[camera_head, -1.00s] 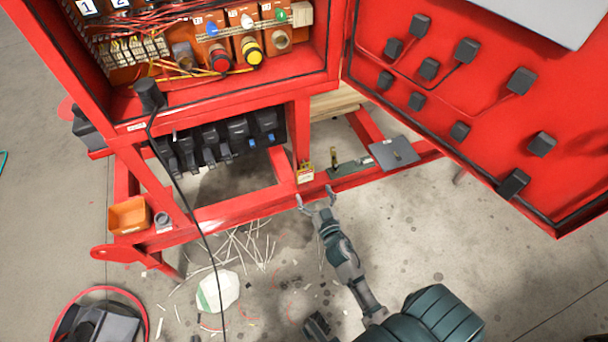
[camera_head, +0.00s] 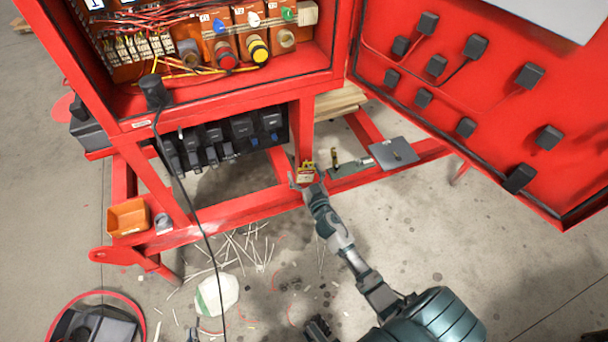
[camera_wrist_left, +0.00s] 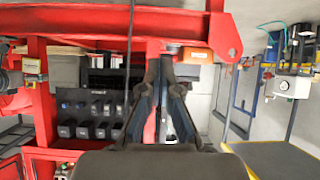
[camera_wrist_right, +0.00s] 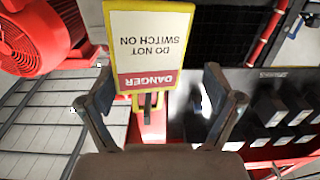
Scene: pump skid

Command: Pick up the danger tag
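The danger tag (camera_wrist_right: 152,47) is a yellow-edged plate with "DO NOT SWITCH ON" and a red DANGER band, upside down in the right wrist view. In the head view the tag (camera_head: 306,172) stands small on the red frame rail beside the cabinet post. My right gripper (camera_head: 306,183) is just in front of it. In the right wrist view the right gripper (camera_wrist_right: 160,75) is open, its fingers apart on either side of the tag's lower-pictured end. I cannot tell if they touch it. My left gripper (camera_wrist_left: 160,58) has its fingertips close together, with nothing visible between them.
A padlock-like item (camera_head: 335,158) and a grey plate (camera_head: 394,153) lie on the rail right of the tag. An orange bin (camera_head: 129,217) sits at the left. The open red door (camera_head: 470,90) overhangs the right side. A black cable (camera_head: 190,215) hangs down at left.

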